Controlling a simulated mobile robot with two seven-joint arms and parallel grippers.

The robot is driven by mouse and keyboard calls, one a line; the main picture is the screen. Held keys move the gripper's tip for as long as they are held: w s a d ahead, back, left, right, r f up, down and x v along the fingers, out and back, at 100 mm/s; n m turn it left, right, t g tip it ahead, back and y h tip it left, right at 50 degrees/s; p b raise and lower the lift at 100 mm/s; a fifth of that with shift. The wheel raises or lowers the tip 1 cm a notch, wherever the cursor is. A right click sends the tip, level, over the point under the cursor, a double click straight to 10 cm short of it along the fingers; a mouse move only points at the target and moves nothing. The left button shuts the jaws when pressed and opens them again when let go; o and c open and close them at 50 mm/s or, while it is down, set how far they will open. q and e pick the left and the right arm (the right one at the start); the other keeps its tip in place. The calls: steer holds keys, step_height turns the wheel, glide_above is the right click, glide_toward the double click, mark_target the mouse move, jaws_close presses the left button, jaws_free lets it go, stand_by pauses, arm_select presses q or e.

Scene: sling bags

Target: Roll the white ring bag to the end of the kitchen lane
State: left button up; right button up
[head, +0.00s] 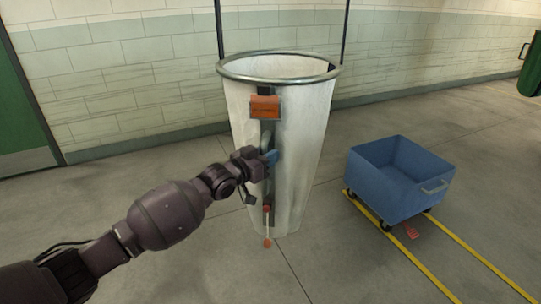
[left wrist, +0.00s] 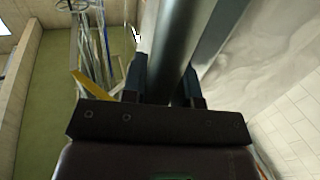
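The white ring bag (head: 305,140) stands upright in the middle of the head view, its round metal ring (head: 280,80) at the top. An orange tag (head: 265,108) and a dark upright handle bar (head: 267,145) are on its front. My left gripper (head: 268,160) is at this handle bar. In the left wrist view the grey bar (left wrist: 178,45) runs between the two fingers (left wrist: 168,85), which appear to press on both its sides. The bag's lower end reaches near the floor; no wheels are clearly visible. My right gripper is not in view.
A blue wheeled tub (head: 395,185) stands to the right, close to the yellow lane lines (head: 420,262). A red mark (head: 411,231) lies between the lines. A pale block wall (head: 120,75) is behind, with a green door (head: 18,120) at left. The front floor is clear.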

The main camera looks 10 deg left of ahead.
arm_select(q)
steer(key=o, duration=0.4)
steer(key=shift+a, duration=0.95)
steer(key=shift+d, duration=0.2)
steer(key=shift+d, duration=0.2)
